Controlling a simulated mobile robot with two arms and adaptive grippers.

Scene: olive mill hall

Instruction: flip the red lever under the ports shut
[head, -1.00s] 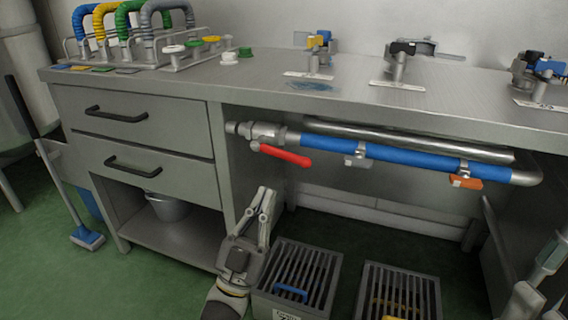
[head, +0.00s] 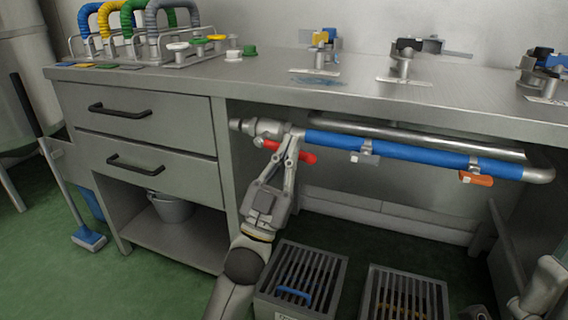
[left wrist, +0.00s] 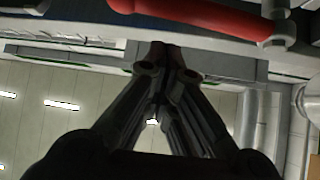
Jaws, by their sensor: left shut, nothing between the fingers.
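The red lever (head: 307,157) sits on a metal valve (head: 268,128) at the left end of the blue-sleeved pipe under the bench top. Its handle points right and slightly down, roughly along the pipe. My left gripper (head: 294,134) is shut and empty, its fingers pointing up and crossing in front of the lever, hiding its middle. In the left wrist view the lever (left wrist: 200,14) runs across the top, above the shut fingertips (left wrist: 160,50), and its pivot end is at the right. I cannot tell whether the fingers touch it.
The blue-sleeved pipe (head: 415,154) also carries an orange handle (head: 476,179) farther right. A drawer cabinet (head: 140,135) stands left of the valve. Two slatted crates (head: 342,283) (head: 441,300) stand on the floor below. Space under the pipe is open.

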